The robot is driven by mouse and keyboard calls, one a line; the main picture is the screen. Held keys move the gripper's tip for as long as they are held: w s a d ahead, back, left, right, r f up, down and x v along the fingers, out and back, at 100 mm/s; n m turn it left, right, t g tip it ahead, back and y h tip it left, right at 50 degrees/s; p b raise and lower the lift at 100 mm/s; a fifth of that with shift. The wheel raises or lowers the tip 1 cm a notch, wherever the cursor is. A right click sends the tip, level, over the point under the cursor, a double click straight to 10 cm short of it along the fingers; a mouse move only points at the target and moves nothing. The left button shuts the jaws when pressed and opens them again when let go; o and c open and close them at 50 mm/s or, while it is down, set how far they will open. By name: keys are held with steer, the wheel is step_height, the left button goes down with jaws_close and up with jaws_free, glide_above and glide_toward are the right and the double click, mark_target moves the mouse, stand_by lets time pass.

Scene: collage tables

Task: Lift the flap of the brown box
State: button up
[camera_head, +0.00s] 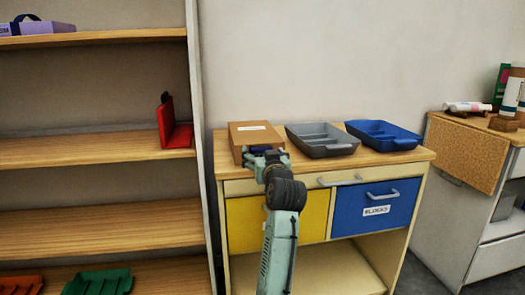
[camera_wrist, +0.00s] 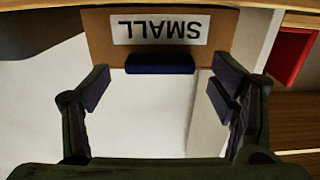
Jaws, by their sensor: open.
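The brown box (camera_head: 243,137) stands at the left end of the wooden cabinet top, and its top looks closed. In the wrist view, the brown box (camera_wrist: 98,36) is at the top of the picture, with an upside-down white label reading SMALL (camera_wrist: 160,29). A dark blue tab (camera_wrist: 160,63) sits at the edge beside the label. My gripper (camera_head: 265,157) is at the front of the box in the head view. In the wrist view my gripper (camera_wrist: 160,84) is open, its fingers either side of the tab, with nothing between them. Whether it touches the box, I cannot tell.
A grey tray (camera_head: 322,151) and a blue tray (camera_head: 383,145) stand right of the box. Below are a yellow drawer (camera_head: 246,222) and a blue drawer (camera_head: 350,218). A shelf unit (camera_head: 95,150) with a red object (camera_head: 178,137) is at left.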

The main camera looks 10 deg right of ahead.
steer(key=shift+w, duration=0.95)
steer(key=shift+c, duration=0.2)
steer(key=c, duration=1.6)
